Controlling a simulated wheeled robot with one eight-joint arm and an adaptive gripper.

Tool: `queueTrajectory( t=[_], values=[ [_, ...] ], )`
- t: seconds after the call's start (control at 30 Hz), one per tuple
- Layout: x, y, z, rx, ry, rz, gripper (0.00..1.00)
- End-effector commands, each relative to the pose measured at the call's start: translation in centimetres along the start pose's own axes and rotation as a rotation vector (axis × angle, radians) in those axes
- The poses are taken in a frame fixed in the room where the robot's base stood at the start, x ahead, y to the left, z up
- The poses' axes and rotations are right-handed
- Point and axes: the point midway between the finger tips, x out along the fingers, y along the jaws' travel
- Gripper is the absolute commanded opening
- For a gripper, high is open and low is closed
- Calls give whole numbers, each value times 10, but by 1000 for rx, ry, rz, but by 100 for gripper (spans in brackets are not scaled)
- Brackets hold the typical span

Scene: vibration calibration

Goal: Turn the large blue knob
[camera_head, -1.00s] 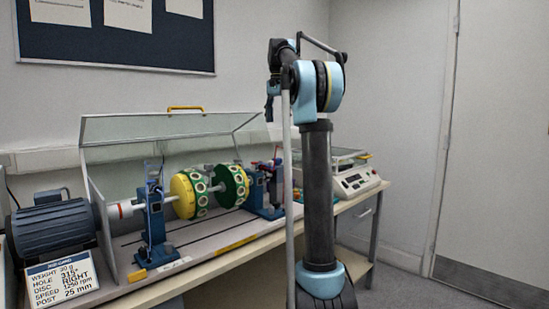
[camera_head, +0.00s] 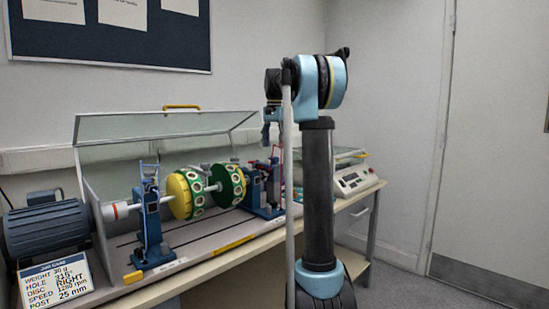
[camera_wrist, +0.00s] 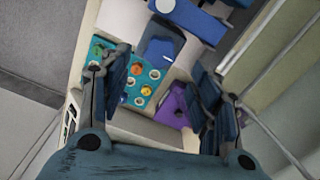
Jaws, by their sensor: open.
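I cannot pick out the large blue knob for certain. In the wrist view a blue block (camera_wrist: 160,48) lies beyond my fingers, and a larger blue part (camera_wrist: 192,18) is at the top edge; I cannot tell whether either belongs to the knob. My gripper (camera_wrist: 160,95) is open and empty, with dark blue fingers apart on either side of a teal tray (camera_wrist: 137,98) with round holes and coloured pieces. In the head view a blue stand (camera_head: 150,222) carries the shaft, and another blue stand (camera_head: 262,195) is at its right end, partly beside my arm.
The bench rig has a yellow disc (camera_head: 179,196), a green disc (camera_head: 230,185), a motor (camera_head: 45,230) and a raised clear cover (camera_head: 160,124). A white instrument (camera_head: 355,180) stands at the bench's right end. A purple item (camera_wrist: 175,107) lies near the right finger. Floor at right is clear.

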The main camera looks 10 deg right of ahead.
Motion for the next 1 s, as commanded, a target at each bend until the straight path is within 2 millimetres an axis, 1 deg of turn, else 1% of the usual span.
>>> queueTrajectory(
  t=[0.03, 0.1, 0.2, 0.33, 0.5, 0.77, 0.8, 0.83, 0.87, 0.9, 0.97, 1.0],
  values=[
    [9, 0, 0, 0, 0, 0, 57],
    [20, 0, 0, 0, 0, 0, 57],
    [34, 0, 0, 0, 0, 0, 57],
    [48, 0, 0, 0, 0, 0, 57],
    [55, 0, 0, 0, 0, 0, 57],
    [56, 0, 0, 0, 0, 0, 57],
    [56, 0, 0, 0, 0, 0, 53],
    [56, 0, 0, 0, 0, 0, 46],
    [56, 0, 0, 0, 0, 0, 39],
    [56, 0, 0, 1, 0, 0, 30],
    [56, 0, 0, 1, 0, 0, 16],
    [56, 0, 0, 1, 0, 0, 13]
  ],
)
